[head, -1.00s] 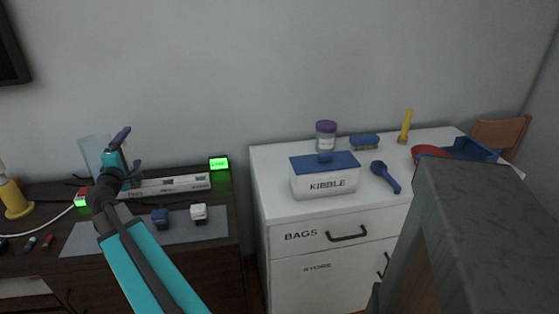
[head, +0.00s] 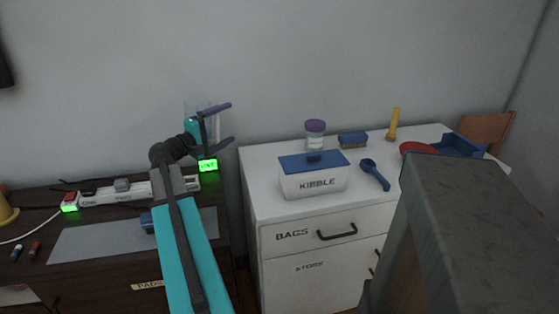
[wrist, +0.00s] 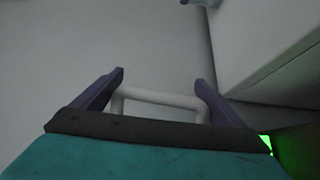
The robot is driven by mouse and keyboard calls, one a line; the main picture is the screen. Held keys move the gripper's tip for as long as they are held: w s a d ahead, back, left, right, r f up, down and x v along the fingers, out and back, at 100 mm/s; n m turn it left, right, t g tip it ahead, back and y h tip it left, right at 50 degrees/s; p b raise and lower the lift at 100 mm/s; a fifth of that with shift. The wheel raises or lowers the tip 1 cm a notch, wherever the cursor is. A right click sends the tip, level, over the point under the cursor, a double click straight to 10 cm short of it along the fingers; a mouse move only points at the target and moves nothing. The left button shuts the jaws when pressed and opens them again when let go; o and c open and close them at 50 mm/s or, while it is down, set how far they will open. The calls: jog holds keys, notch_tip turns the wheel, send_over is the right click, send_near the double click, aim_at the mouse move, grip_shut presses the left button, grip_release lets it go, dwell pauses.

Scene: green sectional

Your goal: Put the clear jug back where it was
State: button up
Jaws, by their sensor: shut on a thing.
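My gripper (head: 225,124) is at the end of my teal arm, above the dark desk's right end and left of the white cabinet. It is shut on the clear jug (head: 192,105), which shows only as a faint see-through shape behind the fingers, against the wall. In the wrist view, a pale handle-like bar (wrist: 160,97) spans between the two purple fingers (wrist: 160,78). The rest of the jug's body is hard to make out there. My wrist and arm hide part of it in the head view.
The white cabinet (head: 277,240) holds a kibble box (head: 315,182), a purple-lidded jar (head: 315,135), a blue brush (head: 352,140), a blue scoop (head: 375,174) and a yellow object (head: 393,123). A lit green display (head: 207,165) and power strip (head: 115,194) sit on the desk (head: 110,263).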

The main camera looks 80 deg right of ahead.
jog(key=s+r+m+g+y, duration=0.2)
jog(key=s+m+g+y, duration=0.1)
jog(key=s, duration=0.9)
jog(key=s+r+m+g+y, duration=0.2)
jog(key=s+m+g+y, duration=0.1)
jog(key=s, duration=0.8)
jog(key=shift+s+d+r+m+g+y, duration=0.3)
jog(key=shift+s+d+g+y, duration=0.15)
jog(key=shift+g, duration=0.25)
jog(key=shift+a+f, duration=0.1)
